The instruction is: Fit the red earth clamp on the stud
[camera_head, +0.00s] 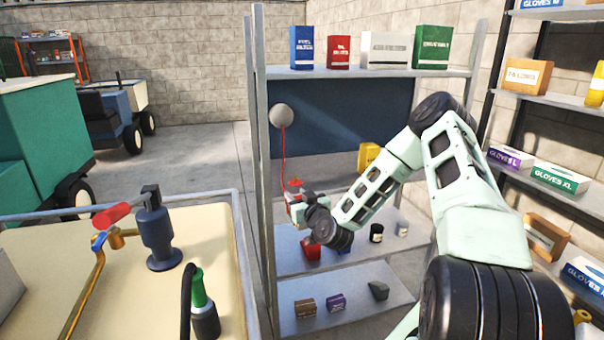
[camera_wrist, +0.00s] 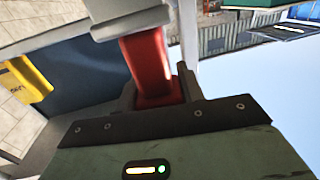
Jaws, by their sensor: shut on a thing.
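The red earth clamp (camera_wrist: 149,62) is between the two dark fingers of my gripper (camera_wrist: 158,88) in the wrist view. A pale grey block (camera_wrist: 127,16) sits at its far end; I cannot tell whether it is part of the clamp. In the head view my gripper (camera_head: 302,205) is in front of the shelf rack, with red parts of the clamp (camera_head: 295,184) showing above it. A thin red cable (camera_head: 284,160) runs from a grey ball (camera_head: 281,115) down to the clamp. I cannot make out the stud in either view.
The metal shelf rack (camera_head: 260,170) holds boxes on top and small items below, close around my gripper. A yellow item (camera_head: 368,156) stands behind my forearm. A tan bench (camera_head: 60,270) with a blue pump (camera_head: 157,235) is at the left. Open floor (camera_head: 180,160) lies behind it.

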